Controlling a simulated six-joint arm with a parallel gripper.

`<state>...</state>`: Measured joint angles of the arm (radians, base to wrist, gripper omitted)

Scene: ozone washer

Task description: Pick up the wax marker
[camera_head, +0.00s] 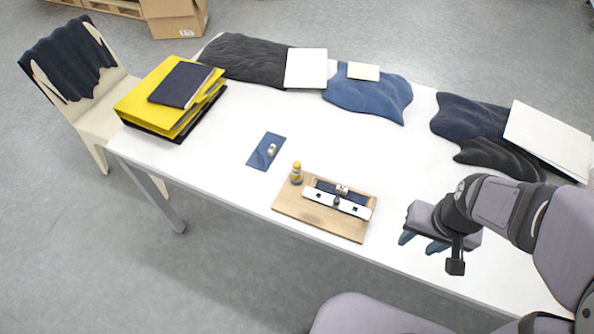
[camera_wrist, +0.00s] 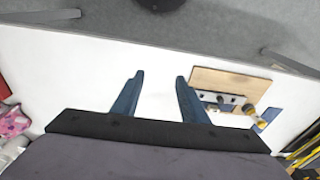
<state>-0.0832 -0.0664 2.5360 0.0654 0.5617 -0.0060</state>
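A small upright piece with a yellow top and grey lower body (camera_head: 297,172) stands at the far left corner of the wooden board; it looks like the wax marker, though it is too small to be sure. It also shows in the wrist view (camera_wrist: 249,109), at the right corner of the board. My gripper (camera_head: 422,243) is above the table, to the right of the board and apart from it. Its two blue fingers (camera_wrist: 160,77) are spread with only bare white table between them. The gripper is open and empty.
The wooden board (camera_head: 290,209) carries a white bar (camera_head: 324,198) with a metal piece. A blue swatch (camera_head: 258,159) with a small metal piece lies behind it. Yellow binders (camera_head: 150,95) lie at the left, dark cloths (camera_head: 245,58) along the far edge. Table between is clear.

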